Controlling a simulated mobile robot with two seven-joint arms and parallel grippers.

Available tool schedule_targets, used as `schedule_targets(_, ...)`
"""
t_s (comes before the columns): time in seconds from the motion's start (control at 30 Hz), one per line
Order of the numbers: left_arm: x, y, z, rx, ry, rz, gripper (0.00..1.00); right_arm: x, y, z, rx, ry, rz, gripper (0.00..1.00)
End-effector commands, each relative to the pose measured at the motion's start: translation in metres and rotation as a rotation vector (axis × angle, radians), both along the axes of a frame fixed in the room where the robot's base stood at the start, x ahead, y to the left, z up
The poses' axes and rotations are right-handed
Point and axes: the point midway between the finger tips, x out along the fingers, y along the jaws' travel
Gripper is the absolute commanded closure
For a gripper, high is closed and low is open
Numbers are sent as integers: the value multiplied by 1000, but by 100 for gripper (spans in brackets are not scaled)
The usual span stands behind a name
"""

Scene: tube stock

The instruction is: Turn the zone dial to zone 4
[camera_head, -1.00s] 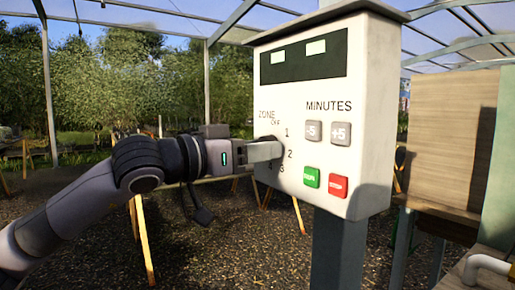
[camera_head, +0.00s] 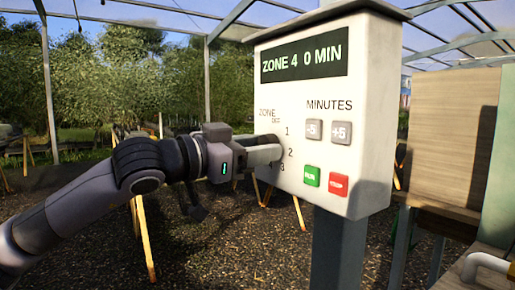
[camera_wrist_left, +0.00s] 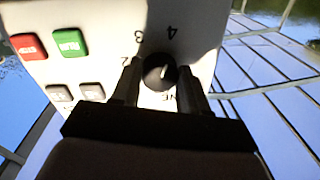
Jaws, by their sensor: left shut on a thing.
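The white control box (camera_head: 375,120) stands on a grey post, and its dark display (camera_head: 304,62) reads "ZONE 4 0 MIN". My left gripper (camera_head: 272,152) is at the dial on the left side of the box's face, shut on it, and hides the dial in the head view. In the left wrist view the black round zone dial (camera_wrist_left: 159,72) sits between the two fingers of my left gripper (camera_wrist_left: 158,85). The numbers 2, 3 and 4 show around it there. My right gripper is not in view.
Two grey minute buttons (camera_head: 328,131), a green button (camera_head: 312,176) and a red button (camera_head: 338,185) are right of the dial. A wooden panel (camera_head: 455,140) stands at the right. Gravel floor (camera_head: 230,235) lies below.

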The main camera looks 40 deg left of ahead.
Motion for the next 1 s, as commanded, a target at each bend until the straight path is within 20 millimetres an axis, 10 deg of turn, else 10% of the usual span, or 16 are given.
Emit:
schedule_targets(0.03,0,0,0,4,-1,1,87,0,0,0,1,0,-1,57)
schedule_targets(0.07,0,0,0,4,-1,1,50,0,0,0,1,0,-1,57)
schedule_targets(0.13,0,0,0,3,0,1,31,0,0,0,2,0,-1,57)
schedule_targets(1.0,-46,17,-4,5,0,5,31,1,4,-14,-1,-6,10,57)
